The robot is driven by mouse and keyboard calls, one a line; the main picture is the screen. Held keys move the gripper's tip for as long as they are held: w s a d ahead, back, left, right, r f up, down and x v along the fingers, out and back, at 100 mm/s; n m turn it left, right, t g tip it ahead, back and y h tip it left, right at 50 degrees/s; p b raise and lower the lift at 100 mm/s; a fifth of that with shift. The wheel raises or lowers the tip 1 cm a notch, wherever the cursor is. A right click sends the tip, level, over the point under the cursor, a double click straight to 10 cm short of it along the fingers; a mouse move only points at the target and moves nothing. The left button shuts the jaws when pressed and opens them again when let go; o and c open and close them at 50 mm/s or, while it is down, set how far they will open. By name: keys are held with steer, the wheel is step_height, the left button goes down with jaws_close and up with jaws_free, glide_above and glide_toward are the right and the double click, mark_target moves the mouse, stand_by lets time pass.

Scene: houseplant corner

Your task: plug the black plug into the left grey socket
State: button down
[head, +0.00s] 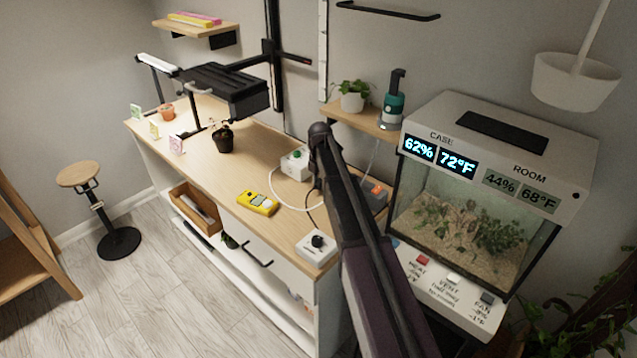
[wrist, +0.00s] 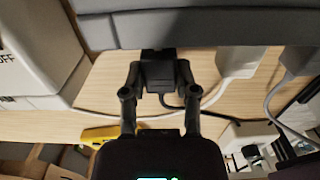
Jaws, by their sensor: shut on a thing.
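In the wrist view my gripper (wrist: 158,80) is shut on the black plug (wrist: 158,70), with one finger on each side. The plug's front end is at the lower edge of a grey housing (wrist: 200,32); I cannot tell whether it is inserted. The socket openings are hidden. The plug's dark cable curves off to the right. In the head view a grey box (head: 374,192) with an orange part shows behind my arm, which hides the gripper and plug.
White plugs (wrist: 238,62) are at the grey housing, right of the black plug. A yellow meter (head: 258,203), a white box with a green button (head: 295,165) and a white knob box (head: 318,247) stand on the bench. A terrarium (head: 470,230) stands right of my arm.

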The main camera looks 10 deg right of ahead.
steer(key=shift+w+d, duration=0.45)
steer(key=shift+d, duration=0.1)
stand_by(0.4)
steer(key=shift+c, duration=1.5)
jaws_free()
steer(key=shift+s+a+r+p, duration=0.25)
steer(key=shift+r+p, duration=0.05)
steer(key=s+a+r+m+p, duration=0.1)
steer(key=s+a+m+y, duration=0.1)
steer(key=shift+s+r+p, duration=0.3)
steer(key=shift+r+p, duration=0.05)
steer(key=shift+r, duration=0.05)
steer(key=s+m, duration=0.2)
steer(key=s, duration=0.1)
steer(key=s+r+m+p, duration=0.1)
steer(key=s+m, duration=0.2)
steer(key=s+a+m, duration=0.1)
steer(key=s+m, duration=0.1)
steer(key=s, duration=0.2)
steer(key=shift+r+m+p, duration=0.25)
steer(key=shift+m+p, duration=0.05)
steer(key=shift+m, duration=0.1)
steer(key=s+r+m+h+p, duration=0.1)
steer(key=s+r+m+p, duration=0.2)
steer(key=s+m, duration=1.2)
steer(key=shift+s+a, duration=0.2)
steer(key=shift+s, duration=1.55)
